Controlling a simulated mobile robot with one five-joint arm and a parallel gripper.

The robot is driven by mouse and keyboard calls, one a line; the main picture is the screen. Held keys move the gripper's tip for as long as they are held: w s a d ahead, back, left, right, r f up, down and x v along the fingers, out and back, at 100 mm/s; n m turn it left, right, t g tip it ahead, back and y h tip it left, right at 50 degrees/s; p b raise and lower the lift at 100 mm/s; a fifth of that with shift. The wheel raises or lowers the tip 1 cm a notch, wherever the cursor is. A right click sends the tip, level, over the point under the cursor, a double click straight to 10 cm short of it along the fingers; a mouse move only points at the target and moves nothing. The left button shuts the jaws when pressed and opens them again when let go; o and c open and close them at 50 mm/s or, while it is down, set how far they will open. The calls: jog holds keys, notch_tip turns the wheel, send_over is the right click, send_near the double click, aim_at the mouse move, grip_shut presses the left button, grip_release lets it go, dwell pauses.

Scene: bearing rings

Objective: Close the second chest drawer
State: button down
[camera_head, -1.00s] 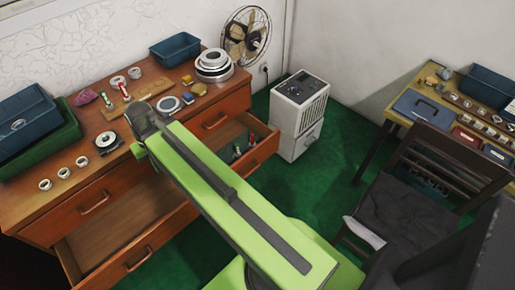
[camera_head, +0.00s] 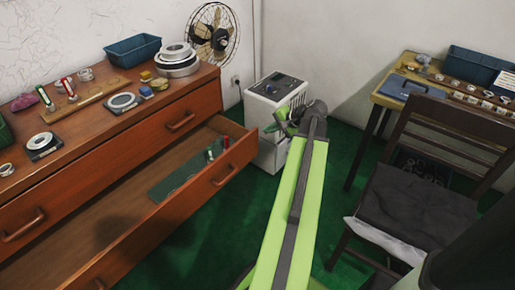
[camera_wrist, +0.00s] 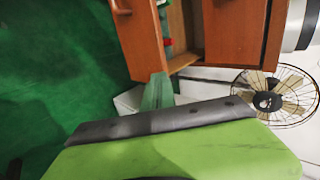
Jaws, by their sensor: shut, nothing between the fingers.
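The second drawer of the wooden chest (camera_head: 120,120) is pulled out. Its front panel (camera_head: 190,205) stands clear of the chest, with a metal handle (camera_head: 222,175) near the right end. Inside lies a green tray or mat with small red, white and green items. In the wrist view the drawer front (camera_wrist: 143,45) shows at upper middle, beside the open interior. My gripper (camera_head: 283,120) is to the right of the drawer's right end, apart from it in the head view. The gripper fingers (camera_wrist: 158,92) look shut and empty in the wrist view, near the drawer's end.
A white dehumidifier-like box (camera_head: 268,150) stands behind my gripper. A fan (camera_head: 212,30), blue bin (camera_head: 133,48) and stacked rings (camera_head: 176,60) sit on or by the chest top. A dark chair (camera_head: 415,190) and a table (camera_head: 385,100) are at right. Green floor is open between.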

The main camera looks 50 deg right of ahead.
jog(key=s+d+f, duration=0.1)
jog(key=s+d, duration=0.2)
jog(key=s, duration=0.1)
jog(key=b, duration=0.7)
send_near(252, 135)
jog(key=shift+m, duration=0.3)
jog(key=x, duration=0.5)
jog(key=shift+s+f, duration=0.25)
jog(key=shift+f, duration=0.15)
jog(key=shift+w, duration=0.6)
jog(key=shift+h, duration=0.3)
